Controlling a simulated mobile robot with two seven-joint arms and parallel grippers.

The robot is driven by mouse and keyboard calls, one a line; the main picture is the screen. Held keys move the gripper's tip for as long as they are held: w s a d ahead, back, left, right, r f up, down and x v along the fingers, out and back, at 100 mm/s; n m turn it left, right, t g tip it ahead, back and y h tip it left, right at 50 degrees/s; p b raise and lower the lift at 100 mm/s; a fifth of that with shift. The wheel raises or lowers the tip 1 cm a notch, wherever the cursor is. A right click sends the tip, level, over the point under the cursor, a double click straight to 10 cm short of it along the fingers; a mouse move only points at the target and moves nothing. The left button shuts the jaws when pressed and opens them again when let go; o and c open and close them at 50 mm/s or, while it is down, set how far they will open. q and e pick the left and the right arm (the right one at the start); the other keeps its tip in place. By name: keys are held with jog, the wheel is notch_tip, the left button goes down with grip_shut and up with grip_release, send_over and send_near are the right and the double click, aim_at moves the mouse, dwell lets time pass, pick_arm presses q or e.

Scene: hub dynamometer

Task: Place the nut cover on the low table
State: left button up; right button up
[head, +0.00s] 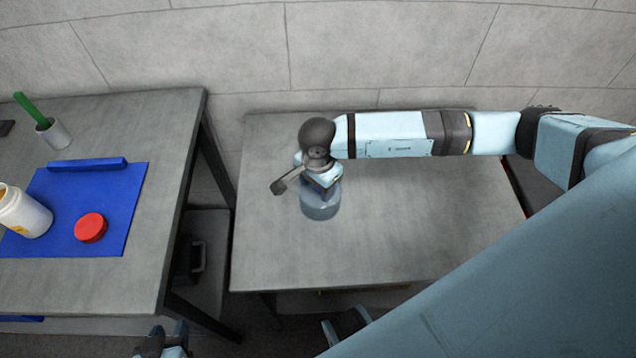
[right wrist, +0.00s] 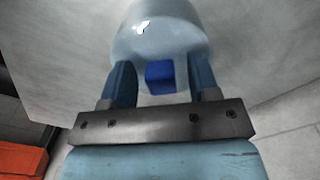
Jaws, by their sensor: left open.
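The nut cover (head: 321,204) is a grey-blue, rounded cup shape over the low table (head: 280,255), left of its middle. I cannot tell whether it touches the tabletop. My right gripper (head: 322,183) points down at it from above, its fingers on the cover. In the right wrist view the cover (right wrist: 160,32) sits at the two blue fingers, hiding their tips; a small blue block shows between them. My left gripper (head: 166,343) is open and empty at the bottom edge, away from the cover.
A higher bench (head: 160,120) stands at the left, with a blue mat (head: 100,240), a red lid (head: 90,228), a white jar (head: 25,215), a blue bar (head: 88,172) and a grey cup (head: 53,134). The low table's right part is clear beneath my right arm. A wall stands behind.

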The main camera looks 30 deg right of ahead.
jog(key=shift+r, duration=0.15)
jog(key=shift+r, duration=0.25)
notch_tip(320, 180, up, 12)
jog(key=shift+f+p, duration=0.2)
jog(key=shift+p, duration=0.1)
dwell(0.4)
